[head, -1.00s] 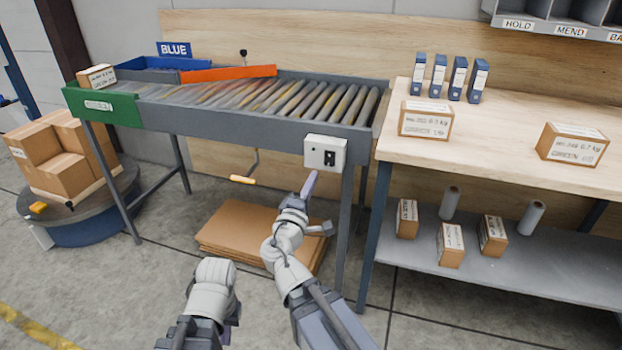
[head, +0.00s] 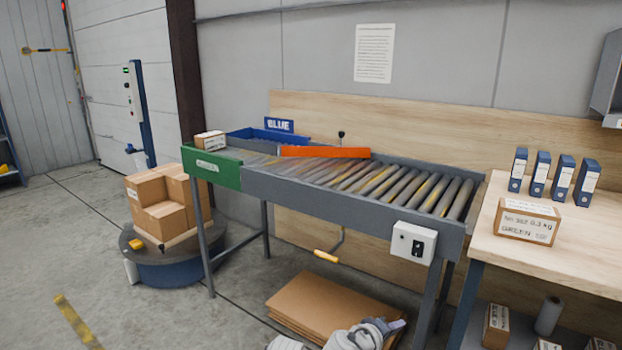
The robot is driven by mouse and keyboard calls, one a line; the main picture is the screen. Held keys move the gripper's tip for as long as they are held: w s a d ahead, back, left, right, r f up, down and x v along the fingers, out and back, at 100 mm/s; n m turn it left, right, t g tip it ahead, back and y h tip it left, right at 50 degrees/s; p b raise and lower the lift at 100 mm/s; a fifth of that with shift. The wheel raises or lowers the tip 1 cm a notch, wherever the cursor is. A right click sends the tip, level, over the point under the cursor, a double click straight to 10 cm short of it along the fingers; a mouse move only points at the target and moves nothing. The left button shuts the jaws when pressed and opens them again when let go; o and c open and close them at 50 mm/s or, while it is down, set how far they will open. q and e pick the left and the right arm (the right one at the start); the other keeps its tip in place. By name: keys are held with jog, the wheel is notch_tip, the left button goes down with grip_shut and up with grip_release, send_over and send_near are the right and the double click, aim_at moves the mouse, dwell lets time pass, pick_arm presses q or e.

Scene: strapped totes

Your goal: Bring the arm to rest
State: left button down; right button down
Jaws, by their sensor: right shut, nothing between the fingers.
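My right gripper (head: 396,325) shows at the bottom edge of the head view, in front of the flattened cardboard stack. Its fingers are shut with nothing between them, and it touches no object that I can see. Only a small pale part of my left arm shows at the bottom edge, left of the right gripper. The left gripper itself is out of sight.
A roller conveyor (head: 330,200) with a control box (head: 412,243) stands ahead. Cardboard sheets (head: 325,305) lie beneath it. A workbench (head: 575,270) with a carton (head: 527,221) is right. Stacked boxes (head: 160,222) stand left. The left floor is mostly clear.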

jog(key=s+a+f+m+g+y, duration=0.1)
jog(key=s+a+f+g+y, duration=0.75)
jog(key=s+a+f, duration=0.55)
notch_tip(320, 180, up, 28)
jog(key=a+p, duration=0.1)
jog(key=p, duration=2.6)
jog(key=shift+s+a+r, duration=0.2)
jog(key=shift+s+a, duration=0.05)
jog(key=shift+s, duration=0.15)
jog(key=shift+g, duration=0.25)
